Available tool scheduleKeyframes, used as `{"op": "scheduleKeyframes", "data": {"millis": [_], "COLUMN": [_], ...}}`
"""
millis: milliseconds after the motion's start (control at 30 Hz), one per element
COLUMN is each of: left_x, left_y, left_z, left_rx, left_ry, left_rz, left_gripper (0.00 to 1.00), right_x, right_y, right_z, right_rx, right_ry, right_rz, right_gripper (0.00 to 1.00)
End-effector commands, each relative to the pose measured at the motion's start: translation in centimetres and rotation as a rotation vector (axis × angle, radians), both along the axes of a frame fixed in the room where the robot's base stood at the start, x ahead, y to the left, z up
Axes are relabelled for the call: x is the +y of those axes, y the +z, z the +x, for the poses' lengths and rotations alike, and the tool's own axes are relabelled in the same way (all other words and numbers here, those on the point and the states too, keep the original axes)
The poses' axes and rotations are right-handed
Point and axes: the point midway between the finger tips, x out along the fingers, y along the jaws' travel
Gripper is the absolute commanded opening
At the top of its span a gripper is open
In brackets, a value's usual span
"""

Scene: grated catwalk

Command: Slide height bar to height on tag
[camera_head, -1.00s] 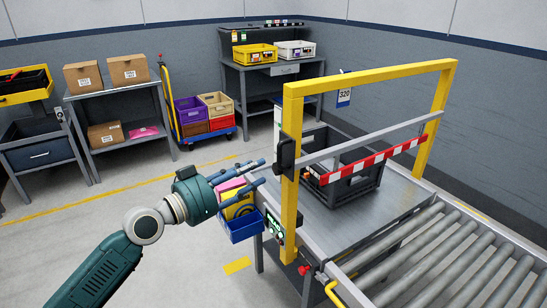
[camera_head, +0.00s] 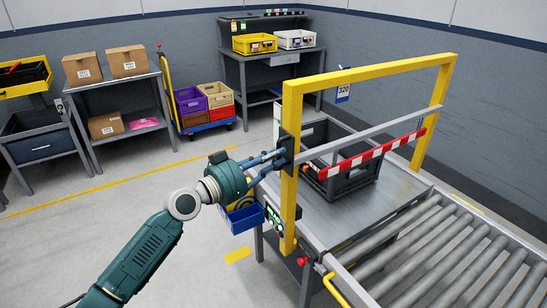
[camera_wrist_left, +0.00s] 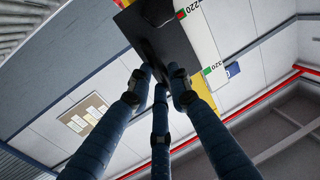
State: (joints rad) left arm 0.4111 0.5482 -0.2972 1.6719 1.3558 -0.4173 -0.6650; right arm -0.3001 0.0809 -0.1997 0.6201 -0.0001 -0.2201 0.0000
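The height bar (camera_head: 350,140) is a grey rail across the yellow gantry (camera_head: 291,200), with a red and white striped strip (camera_head: 372,159) below it. A black slider (camera_head: 288,149) joins it to the near post; its block fills the top of the left wrist view (camera_wrist_left: 160,35). My left gripper (camera_head: 279,158) is at the slider's left side, its fingers bent in around the block's lower part and apparently shut on it. The exact contact is hard to see. A white and blue tag (camera_head: 343,94) reads 320. My right gripper is out of view.
A black crate (camera_head: 345,182) stands on the metal table under the gantry. The roller conveyor (camera_head: 430,255) runs to the front right. Open floor lies left.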

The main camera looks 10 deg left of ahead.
Motion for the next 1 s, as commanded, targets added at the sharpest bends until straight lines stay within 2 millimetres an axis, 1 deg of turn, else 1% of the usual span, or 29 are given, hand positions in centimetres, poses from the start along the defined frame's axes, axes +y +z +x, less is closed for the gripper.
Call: {"op": "scheduleKeyframes", "data": {"millis": [167,267,367,500,600,633,700,767,1000], "left_x": [0.0,0.0,0.1,0.1,0.2,0.2,0.2,0.1,0.1], "left_y": [0.0,0.8,3.1,7.3,9.5,9.9,10.5,10.6,10.1], "left_z": [0.0,0.0,0.0,0.0,0.1,0.1,0.0,0.0,0.0], "left_rx": [0.0,-0.001,-0.008,-0.016,-0.017,-0.017,-0.014,-0.01,0.0], "left_ry": [0.0,0.0,0.0,0.002,0.004,0.004,0.003,0.002,0.001], "left_rz": [0.0,0.0,0.001,-0.003,-0.004,-0.004,-0.004,-0.003,0.0], "left_gripper": [0.0,0.0,0.0,0.0,0.0,0.0,0.0,0.0,0.0], "right_x": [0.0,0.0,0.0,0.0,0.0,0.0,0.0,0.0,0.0], "right_y": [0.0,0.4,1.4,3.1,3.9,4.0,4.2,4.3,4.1], "right_z": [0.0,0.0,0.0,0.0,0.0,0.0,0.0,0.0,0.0], "right_rx": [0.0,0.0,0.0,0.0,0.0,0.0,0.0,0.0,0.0], "right_ry": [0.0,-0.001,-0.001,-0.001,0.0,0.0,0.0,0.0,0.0], "right_rz": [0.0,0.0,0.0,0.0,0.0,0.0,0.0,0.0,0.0], "right_gripper": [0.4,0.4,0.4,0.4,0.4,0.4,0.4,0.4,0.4]}}
